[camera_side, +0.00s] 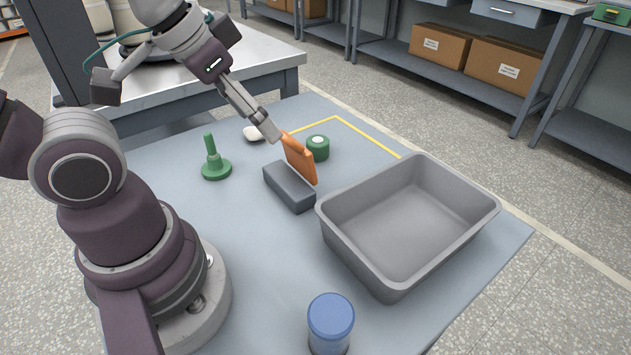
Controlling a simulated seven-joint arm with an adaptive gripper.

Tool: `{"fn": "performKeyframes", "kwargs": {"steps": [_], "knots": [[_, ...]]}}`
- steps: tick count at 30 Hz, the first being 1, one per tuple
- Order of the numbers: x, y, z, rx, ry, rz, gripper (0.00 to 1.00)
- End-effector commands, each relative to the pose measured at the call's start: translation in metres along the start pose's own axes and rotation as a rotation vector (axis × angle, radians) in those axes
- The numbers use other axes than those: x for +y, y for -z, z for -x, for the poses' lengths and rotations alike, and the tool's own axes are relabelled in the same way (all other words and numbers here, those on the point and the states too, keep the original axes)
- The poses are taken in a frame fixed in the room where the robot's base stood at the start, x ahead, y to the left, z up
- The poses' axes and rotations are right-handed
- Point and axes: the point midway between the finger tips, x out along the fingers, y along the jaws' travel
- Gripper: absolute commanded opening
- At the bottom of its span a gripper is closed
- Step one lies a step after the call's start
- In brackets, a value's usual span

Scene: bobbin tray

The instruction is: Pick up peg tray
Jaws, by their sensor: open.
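A green piece with a round base and one upright peg (215,163) stands on the blue-grey table at the left; it is the only thing with a peg that I see. My gripper (272,134) points down and to the right, to the right of this piece and apart from it. Its fingertips are at the upper left edge of a tilted orange plate (300,160); I cannot tell whether they touch it. The gripper is open. The plate stands beside or against a dark grey block (289,187), and its lower edge is partly hidden.
A large empty grey bin (337,243) fills the right of the table. A green roll with a white centre (318,148) and a white rounded object (253,133) lie near my gripper. A blue-lidded jar (331,318) stands in front.

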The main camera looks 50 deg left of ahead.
Motion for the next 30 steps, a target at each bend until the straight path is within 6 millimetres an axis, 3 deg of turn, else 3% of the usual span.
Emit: {"fn": "performKeyframes", "kwargs": {"steps": [5,8,11,15,18,30], "knots": [[-0.009,0.004,-0.006,-0.014,0.027,0.079,0.6],[-0.047,0.01,-0.027,-0.052,0.129,0.353,0.6],[-0.102,0.004,-0.052,-0.077,0.278,0.694,0.6],[-0.166,-0.028,-0.076,-0.088,0.467,1.043,0.6],[-0.19,-0.047,-0.083,-0.086,0.547,1.173,0.6],[-0.215,-0.072,-0.128,-0.086,0.575,1.214,0.6]]}}
